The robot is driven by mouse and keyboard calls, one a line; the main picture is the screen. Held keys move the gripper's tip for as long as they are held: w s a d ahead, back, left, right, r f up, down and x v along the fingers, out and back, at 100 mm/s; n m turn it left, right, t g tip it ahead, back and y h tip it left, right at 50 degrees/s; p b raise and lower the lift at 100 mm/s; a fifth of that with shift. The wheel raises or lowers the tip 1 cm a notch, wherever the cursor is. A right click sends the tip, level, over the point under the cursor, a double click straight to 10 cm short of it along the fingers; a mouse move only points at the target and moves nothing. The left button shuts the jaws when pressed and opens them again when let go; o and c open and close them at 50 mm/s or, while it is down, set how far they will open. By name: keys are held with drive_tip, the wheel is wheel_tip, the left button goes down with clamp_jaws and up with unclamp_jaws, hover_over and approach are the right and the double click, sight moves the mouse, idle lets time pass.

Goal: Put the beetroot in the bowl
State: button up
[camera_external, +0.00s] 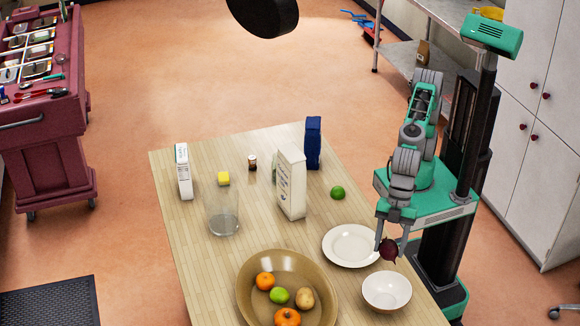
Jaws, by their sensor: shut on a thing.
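The dark purple beetroot (388,250) is held between the fingers of my gripper (389,246), near the right edge of the table. My gripper is shut on it and points down. The white bowl (386,291) stands on the table at the lower right, a little below the beetroot in the picture. The inside of the bowl looks empty. The beetroot appears to be above table height and apart from the bowl; the exact height is hard to tell.
A white plate (350,245) lies just left of my gripper. A large brown bowl (246,297) with fruit stands at the front. A lime (338,193), a white carton (291,185), a blue box (313,143) and a clear glass (222,213) stand further back.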

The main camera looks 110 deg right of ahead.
drive_tip(key=x, duration=0.2)
drive_tip(key=p+x, duration=0.1)
drive_tip(key=x, duration=0.4)
drive_tip(key=shift+w+a, duration=0.2)
drive_tip(key=shift+w, duration=0.1)
drive_tip(key=shift+f, duration=0.3)
drive_tip(key=shift+f, duration=0.15)
drive_tip(key=shift+d+f, duration=0.1)
drive_tip(key=shift+f, duration=0.4)
drive_tip(key=o, duration=1.6)
